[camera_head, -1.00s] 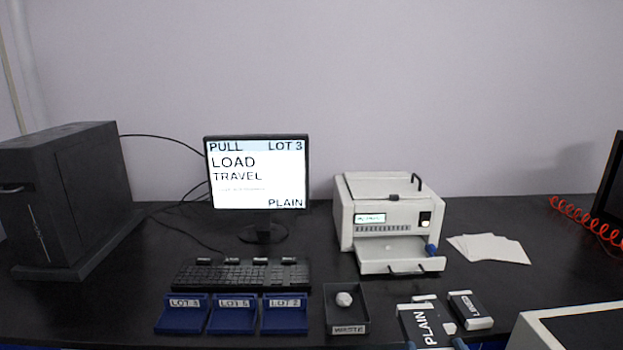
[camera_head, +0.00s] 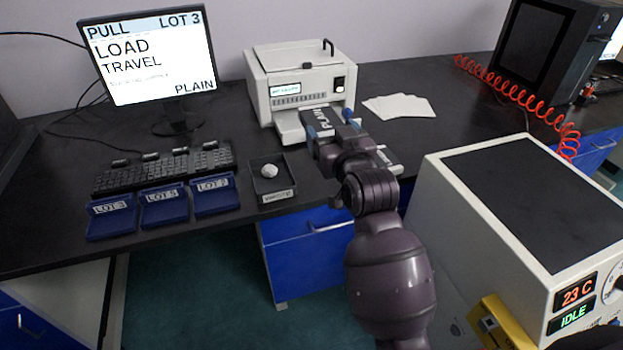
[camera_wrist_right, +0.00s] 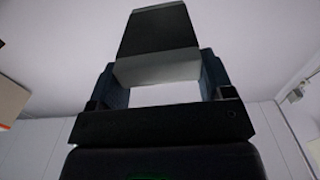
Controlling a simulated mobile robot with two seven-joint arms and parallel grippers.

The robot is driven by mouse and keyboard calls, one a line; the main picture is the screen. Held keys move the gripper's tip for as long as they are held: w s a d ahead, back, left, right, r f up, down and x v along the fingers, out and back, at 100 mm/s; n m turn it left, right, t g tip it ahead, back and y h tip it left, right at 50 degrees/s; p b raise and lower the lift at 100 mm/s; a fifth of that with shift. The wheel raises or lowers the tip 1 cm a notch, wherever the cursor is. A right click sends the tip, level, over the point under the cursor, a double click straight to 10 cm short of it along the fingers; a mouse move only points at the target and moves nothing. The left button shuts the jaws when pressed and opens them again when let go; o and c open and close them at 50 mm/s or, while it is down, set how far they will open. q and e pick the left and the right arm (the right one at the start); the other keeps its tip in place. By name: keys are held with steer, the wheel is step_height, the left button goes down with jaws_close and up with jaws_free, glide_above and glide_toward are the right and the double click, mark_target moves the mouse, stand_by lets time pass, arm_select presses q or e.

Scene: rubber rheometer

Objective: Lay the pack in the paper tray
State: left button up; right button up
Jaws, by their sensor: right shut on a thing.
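The dark pack with "PLAIN" on its label (camera_head: 322,118) is at the front of the white printer, above the pulled-out paper tray (camera_head: 290,128). I cannot tell whether it touches the tray. My right gripper (camera_head: 331,125) is shut on the pack's near end. In the right wrist view the pack (camera_wrist_right: 158,30) sits between the two fingers, its dark face and pale end showing, and sticks out beyond them. My right arm and the pack hide much of the tray. My left gripper is not in view.
The printer (camera_head: 300,78) stands behind the tray, with loose white sheets (camera_head: 399,106) to its right. A waste bin (camera_head: 270,180) with a crumpled ball is left of my arm. A second pack (camera_head: 390,168) is partly hidden by my arm. A large white instrument (camera_head: 500,190) stands right.

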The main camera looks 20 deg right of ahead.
steer(key=w, duration=0.2)
steer(key=w+r, duration=0.1)
steer(key=w, duration=0.4)
steer(key=shift+w+r, duration=0.1)
steer(key=shift+r, duration=0.15)
steer(key=w+f, duration=0.2)
steer(key=shift+w+d, duration=0.2)
steer(key=shift+w, duration=0.15)
steer(key=f, duration=0.3)
steer(key=shift+w+d+f, duration=0.2)
steer(key=shift+w+f, duration=0.15)
steer(key=shift+w, duration=0.05)
steer(key=b, duration=0.3)
glide_above(318, 193)
step_height(318, 193, down, 15)
steer(key=shift+f, duration=0.45)
steer(key=shift+f+b, duration=0.55)
steer(key=shift+f, duration=1.35)
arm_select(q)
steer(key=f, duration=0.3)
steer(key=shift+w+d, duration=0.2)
arm_select(e)
steer(key=shift+r, duration=0.1)
